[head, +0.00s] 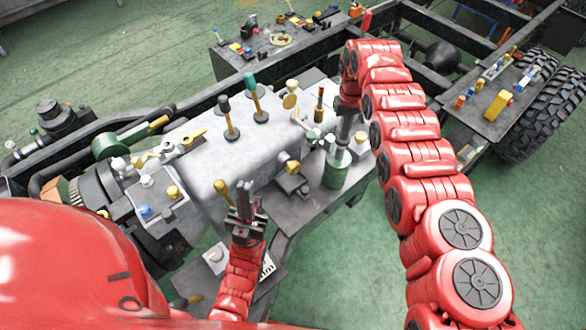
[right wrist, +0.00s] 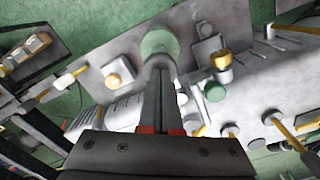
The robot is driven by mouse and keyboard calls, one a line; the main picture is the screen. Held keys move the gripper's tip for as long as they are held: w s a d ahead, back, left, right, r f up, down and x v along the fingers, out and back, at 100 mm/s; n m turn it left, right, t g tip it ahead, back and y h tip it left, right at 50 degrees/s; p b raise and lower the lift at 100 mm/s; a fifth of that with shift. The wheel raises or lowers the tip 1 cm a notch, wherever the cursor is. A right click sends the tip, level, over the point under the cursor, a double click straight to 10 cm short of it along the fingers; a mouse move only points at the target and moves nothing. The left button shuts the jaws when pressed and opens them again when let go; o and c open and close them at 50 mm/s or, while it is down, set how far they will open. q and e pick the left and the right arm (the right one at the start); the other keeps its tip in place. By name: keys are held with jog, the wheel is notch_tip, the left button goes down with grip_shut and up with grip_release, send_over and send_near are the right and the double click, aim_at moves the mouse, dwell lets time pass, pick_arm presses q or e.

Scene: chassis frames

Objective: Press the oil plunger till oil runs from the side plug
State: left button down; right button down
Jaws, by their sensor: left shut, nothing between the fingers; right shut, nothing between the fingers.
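A green oil can (head: 337,170) stands upright on the grey side shelf. Its pale top shows just under my right gripper (head: 343,138), which points down with fingers shut. In the right wrist view the green can (right wrist: 159,43) lies right at the tips of the shut fingers (right wrist: 160,75). The plunger is mostly hidden by the gripper; I cannot tell whether the tips touch it. A brass plug (head: 291,167) sits on the side of the grey gearbox casing (head: 235,165), left of the can. I see no oil on it. My left gripper (head: 245,192) is shut and empty, pointing up by the casing's near end.
Two levers with dark and green handles (head: 252,85) stand on the casing. A red-handled tool (head: 320,100) stands near my right gripper. A tray of small parts (head: 500,95) is at right, beside black tyres (head: 540,120). Black frame rails surround the casing.

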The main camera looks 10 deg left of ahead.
jog(key=shift+r, duration=0.1)
notch_tip(320, 180, up, 3)
jog(key=shift+f+p, duration=0.1)
jog(key=shift+p, duration=1)
notch_tip(320, 180, up, 2)
jog(key=shift+r+p, duration=0.1)
jog(key=shift+p, duration=0.55)
notch_tip(320, 180, up, 2)
jog(key=shift+r+p, duration=0.2)
jog(key=shift+p, duration=0.1)
